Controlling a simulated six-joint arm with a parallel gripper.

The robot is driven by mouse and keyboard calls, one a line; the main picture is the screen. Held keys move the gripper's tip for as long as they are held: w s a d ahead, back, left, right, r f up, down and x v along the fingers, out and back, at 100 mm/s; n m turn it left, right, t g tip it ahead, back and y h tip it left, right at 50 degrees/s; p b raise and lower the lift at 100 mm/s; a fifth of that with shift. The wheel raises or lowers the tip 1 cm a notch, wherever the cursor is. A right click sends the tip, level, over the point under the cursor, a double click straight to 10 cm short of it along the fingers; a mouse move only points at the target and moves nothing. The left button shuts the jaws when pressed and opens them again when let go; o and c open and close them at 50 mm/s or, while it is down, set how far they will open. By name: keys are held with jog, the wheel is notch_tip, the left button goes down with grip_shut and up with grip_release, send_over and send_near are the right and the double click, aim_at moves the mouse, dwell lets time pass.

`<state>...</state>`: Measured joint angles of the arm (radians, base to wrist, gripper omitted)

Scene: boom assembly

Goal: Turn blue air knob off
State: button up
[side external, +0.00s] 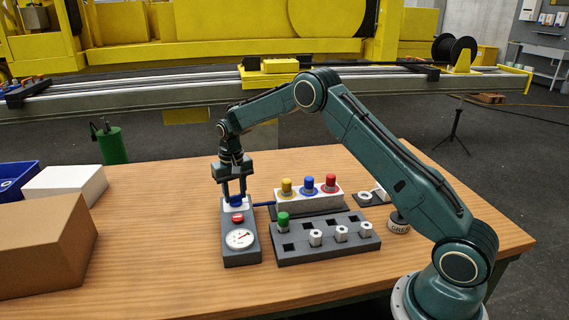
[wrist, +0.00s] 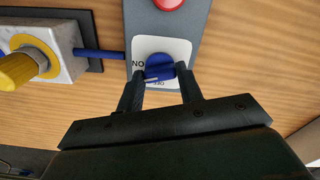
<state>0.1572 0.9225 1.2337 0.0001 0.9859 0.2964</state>
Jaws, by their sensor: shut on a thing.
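The blue air knob (wrist: 158,65) sits on a white label plate (wrist: 176,48) on a grey panel box (side external: 240,252). Upside-down lettering shows beside it in the wrist view, ON to the left and what looks like OFF below, partly covered. A pale line runs across the knob's lower part; I cannot tell for sure which mark it points to. My gripper (side external: 234,194) points down over the box's far end, and its two fingers (wrist: 160,84) are shut on the knob from both sides. In the side view the fingers partly hide the knob (side external: 236,201).
The panel box also has a red button (side external: 238,218) and a round gauge (side external: 240,239). A blue hose (side external: 264,204) leads right to a block with yellow, blue and red fittings (side external: 309,200). A grey socket tray (side external: 327,238) stands close on the right. Cardboard box (side external: 40,245) at left.

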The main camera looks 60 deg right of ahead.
aim_at(235, 195)
jog(key=n, duration=1.4)
jog(key=shift+r, duration=0.1)
dwell(0.4)
jog(key=o, duration=1)
jog(key=shift+r, duration=6.85)
jog(key=shift+r, duration=0.1)
